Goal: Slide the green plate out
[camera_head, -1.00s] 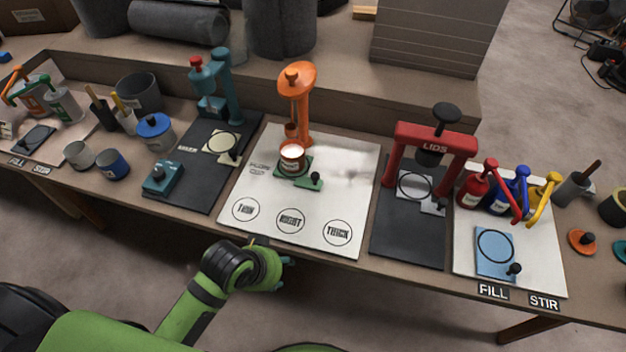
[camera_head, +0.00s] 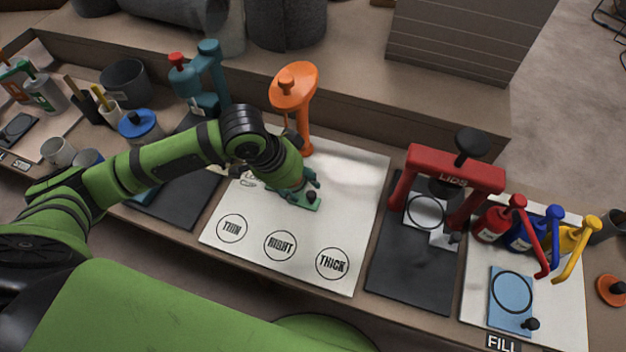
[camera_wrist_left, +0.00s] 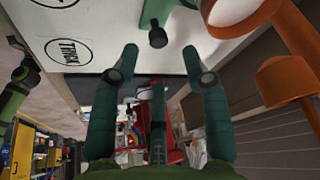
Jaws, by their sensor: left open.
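The green plate (camera_head: 300,201) lies on the white board under the orange stand, its black knob (camera_head: 311,196) towards the right. The knob is between the open fingertips of my left gripper (camera_wrist_left: 161,52), with gaps on both sides. My right gripper is not in view.
The orange stand (camera_head: 304,115) rises close behind my left gripper. The white board (camera_head: 345,225) is clear in front, with three marked circles. A red press (camera_head: 450,170) on a dark mat stands to the right, a teal stand (camera_head: 212,75) to the left.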

